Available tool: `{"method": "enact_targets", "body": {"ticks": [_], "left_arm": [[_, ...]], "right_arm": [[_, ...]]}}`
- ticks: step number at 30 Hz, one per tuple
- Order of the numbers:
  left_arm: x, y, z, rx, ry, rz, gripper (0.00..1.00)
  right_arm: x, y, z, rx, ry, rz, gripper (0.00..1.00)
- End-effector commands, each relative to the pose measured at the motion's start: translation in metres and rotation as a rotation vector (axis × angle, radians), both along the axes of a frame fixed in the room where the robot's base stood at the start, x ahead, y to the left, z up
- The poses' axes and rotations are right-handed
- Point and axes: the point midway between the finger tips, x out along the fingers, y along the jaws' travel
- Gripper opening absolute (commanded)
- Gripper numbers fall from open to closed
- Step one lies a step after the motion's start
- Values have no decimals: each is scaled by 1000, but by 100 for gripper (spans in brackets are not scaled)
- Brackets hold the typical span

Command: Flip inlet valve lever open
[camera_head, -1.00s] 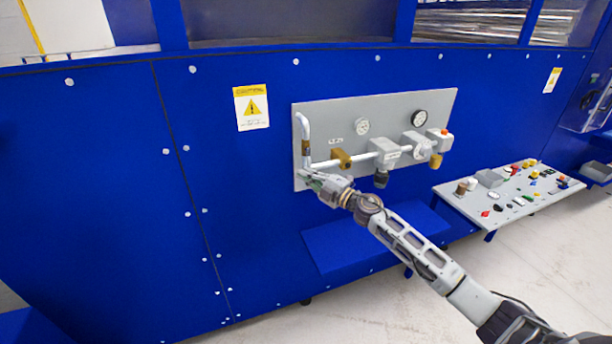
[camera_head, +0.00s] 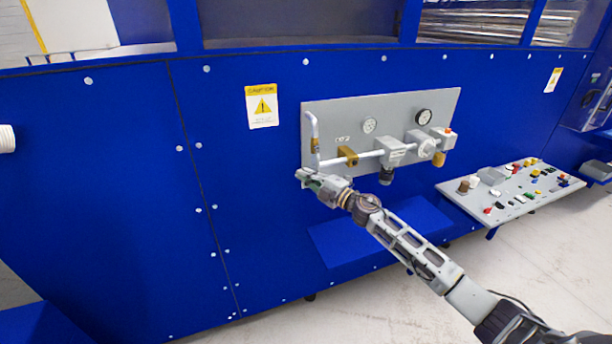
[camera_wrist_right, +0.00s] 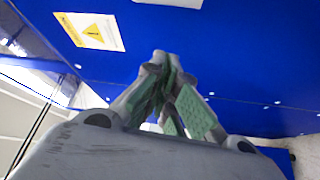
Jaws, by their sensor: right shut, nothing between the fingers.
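The grey valve panel (camera_head: 385,112) on the blue wall carries a pale pipe. A brass valve body (camera_head: 347,156) sits on the pipe, left of a grey regulator (camera_head: 393,150). A brass fitting (camera_head: 315,145) is on the bent upright pipe at the left. I cannot make out which part is the inlet lever. My right gripper (camera_head: 301,177) is at the panel's lower left corner, left of and below the brass valve. In the right wrist view its fingers (camera_wrist_right: 168,62) are closed together and empty. My left gripper does not show.
A caution label (camera_head: 261,106) is on the wall left of the panel. A blue ledge (camera_head: 375,235) juts out below it. A control desk (camera_head: 512,192) with buttons stands to the right. A white ribbed cylinder (camera_head: 6,138) shows at the left edge.

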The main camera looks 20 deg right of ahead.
Motion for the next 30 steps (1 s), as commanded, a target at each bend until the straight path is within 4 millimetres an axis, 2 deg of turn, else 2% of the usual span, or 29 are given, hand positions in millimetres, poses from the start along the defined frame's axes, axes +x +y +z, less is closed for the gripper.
{"method": "enact_targets", "body": {"ticks": [10,30], "left_arm": [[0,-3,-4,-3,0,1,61],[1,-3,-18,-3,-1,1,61]], "right_arm": [[-13,-9,-1,-2,-1,-1,0],[-56,-35,-3,-1,0,0,0]]}}
